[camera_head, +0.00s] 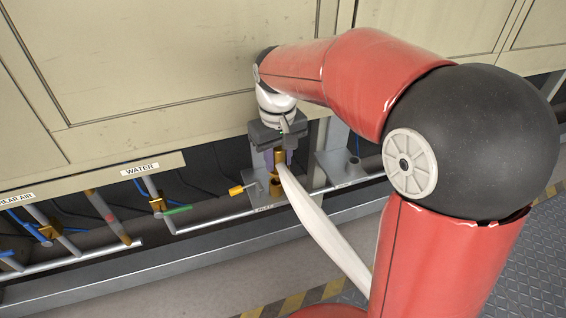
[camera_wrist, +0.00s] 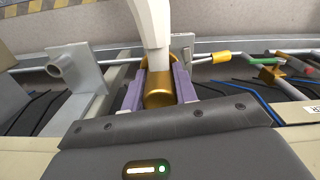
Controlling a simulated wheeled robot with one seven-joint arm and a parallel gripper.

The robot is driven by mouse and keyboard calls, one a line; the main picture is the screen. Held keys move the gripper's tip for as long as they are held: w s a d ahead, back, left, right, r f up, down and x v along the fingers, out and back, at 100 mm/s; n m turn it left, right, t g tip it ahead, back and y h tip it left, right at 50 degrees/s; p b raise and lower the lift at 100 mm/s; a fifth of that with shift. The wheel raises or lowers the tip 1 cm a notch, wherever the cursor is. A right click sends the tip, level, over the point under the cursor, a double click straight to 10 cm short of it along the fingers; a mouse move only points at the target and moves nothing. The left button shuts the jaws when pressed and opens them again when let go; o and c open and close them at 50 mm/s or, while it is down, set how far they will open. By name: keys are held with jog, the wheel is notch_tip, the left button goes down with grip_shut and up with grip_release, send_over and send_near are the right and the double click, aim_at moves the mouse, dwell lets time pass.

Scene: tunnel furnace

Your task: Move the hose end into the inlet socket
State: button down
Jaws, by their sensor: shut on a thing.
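My gripper (camera_head: 279,160) has its purple fingers shut on the brass hose end (camera_head: 280,154), from which the white hose (camera_head: 325,230) sags down to the right. In the wrist view the brass hose end (camera_wrist: 158,98) sits between the two fingers (camera_wrist: 158,88), and the hose (camera_wrist: 151,22) runs up out of the picture. The brass inlet socket (camera_head: 276,188) stands on a grey bracket just below the hose end in the head view. A small gap seems to show between them, but I cannot tell exact alignment. The socket is mostly hidden in the wrist view.
A yellow valve handle (camera_head: 237,190) sticks out left of the socket. Another grey bracket with a grey port (camera_head: 352,166) stands to the right. Pipes and a WATER label (camera_head: 140,169) lie left. The beige furnace panel (camera_head: 160,60) rises close behind the gripper.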

jog(key=shift+w+a+f, duration=0.15)
jog(key=shift+w+a, duration=0.1)
jog(key=shift+w, duration=0.6)
jog(key=shift+w+f, duration=0.2)
jog(key=shift+f, duration=0.2)
jog(key=shift+f+b, duration=0.55)
jog(key=shift+f, duration=0.2)
jog(key=shift+f+b, duration=0.3)
jog(key=shift+f, duration=0.25)
jog(key=shift+f, duration=0.1)
jog(key=shift+f, duration=0.3)
jog(key=shift+f, duration=0.4)
jog(key=shift+f+b, duration=0.35)
